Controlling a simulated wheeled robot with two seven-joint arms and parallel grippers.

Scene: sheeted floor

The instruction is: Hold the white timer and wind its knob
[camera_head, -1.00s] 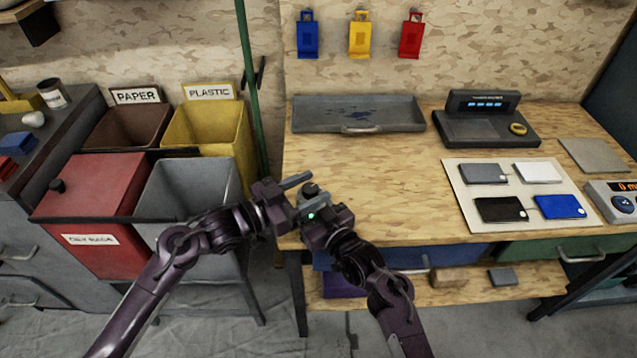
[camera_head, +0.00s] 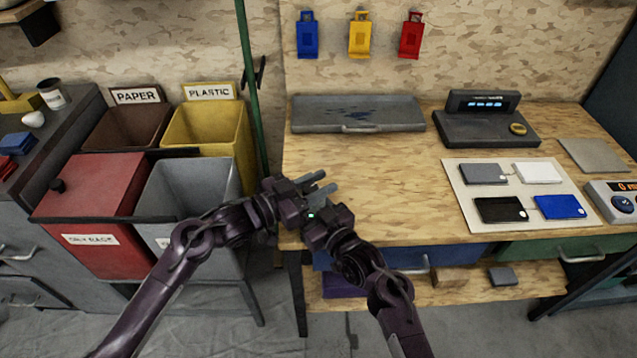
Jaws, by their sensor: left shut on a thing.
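My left gripper (camera_head: 314,178) is over the left front corner of the workbench, its grey fingers pointing right. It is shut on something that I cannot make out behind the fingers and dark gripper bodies. My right gripper (camera_head: 318,213) comes up from below and is right against the left one, with a small green light on it. Its fingertips are hidden or too small to tell open from shut. The white timer and its knob do not show clearly; they may be hidden between the two grippers.
The workbench (camera_head: 400,190) has clear wood right of my grippers. A grey tray (camera_head: 358,112) lies behind them. A white board (camera_head: 470,168) with several cards and a white device with an orange display (camera_head: 612,197) lie right. Bins, including a grey one (camera_head: 190,185), stand left.

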